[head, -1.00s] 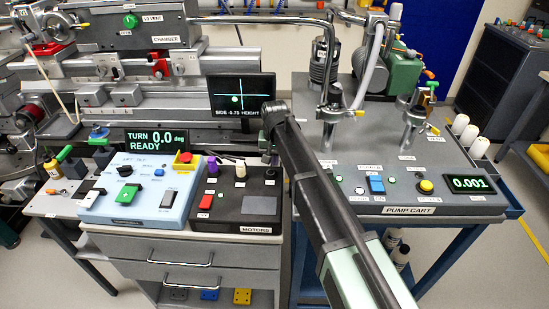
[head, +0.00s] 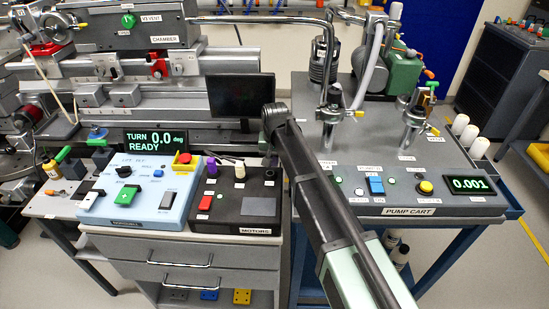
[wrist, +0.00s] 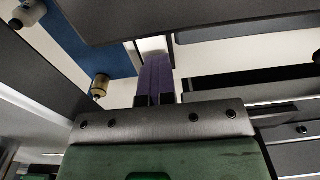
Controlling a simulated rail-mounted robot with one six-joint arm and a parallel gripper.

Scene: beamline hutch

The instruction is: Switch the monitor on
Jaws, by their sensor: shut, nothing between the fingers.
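The monitor (head: 240,96) stands behind the motors box in the head view. Its screen is dark and blank. In the wrist view, a dark panel that looks like the monitor (wrist: 215,18) spans the top. My gripper (wrist: 155,72) is shut and empty, with its purple fingers pointing up at a small white piece (wrist: 153,44) by the panel's lower edge. I cannot tell whether the fingertips touch it. In the head view my gripper (head: 263,141) is mostly hidden by my arm, near the monitor's lower right corner.
The blue control box (head: 145,190) and the dark motors box (head: 238,198) sit in front of the monitor. A readout (head: 156,141) shows TURN 0.0 and READY. The pump cart (head: 450,200) with upright pipes stands on the right. The chamber rail (head: 150,90) lies behind.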

